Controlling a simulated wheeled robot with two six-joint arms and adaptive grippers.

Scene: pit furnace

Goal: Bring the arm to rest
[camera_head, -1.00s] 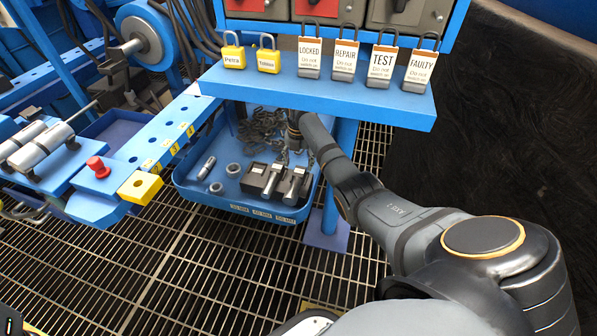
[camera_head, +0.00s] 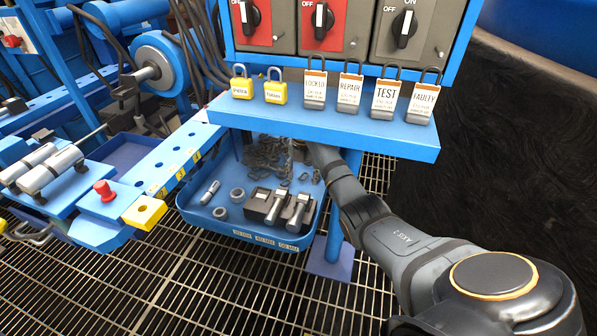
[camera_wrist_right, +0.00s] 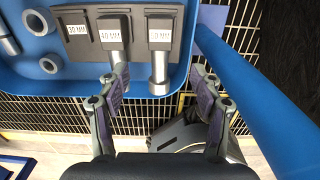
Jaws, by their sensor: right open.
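My right arm (camera_head: 395,240) reaches from the lower right of the head view to beneath the blue shelf, whose edge hides its end. In the right wrist view my right gripper (camera_wrist_right: 160,76) is open, its two fingers spread with nothing held between them. The fingers point toward the front of the blue tray (camera_wrist_right: 178,84), where metal tools stand in a dark holder labelled 30 MM (camera_wrist_right: 77,32) and 40 MM. Whether the fingers touch a tool cannot be told. My left gripper is not in view.
The blue shelf (camera_head: 330,132) carries two yellow padlocks (camera_head: 258,88) and several tagged locks below rotary switches (camera_head: 318,18). A blue post (camera_wrist_right: 250,90) stands close right of the gripper. The blue bench (camera_head: 150,178) is at left. Grating covers the floor.

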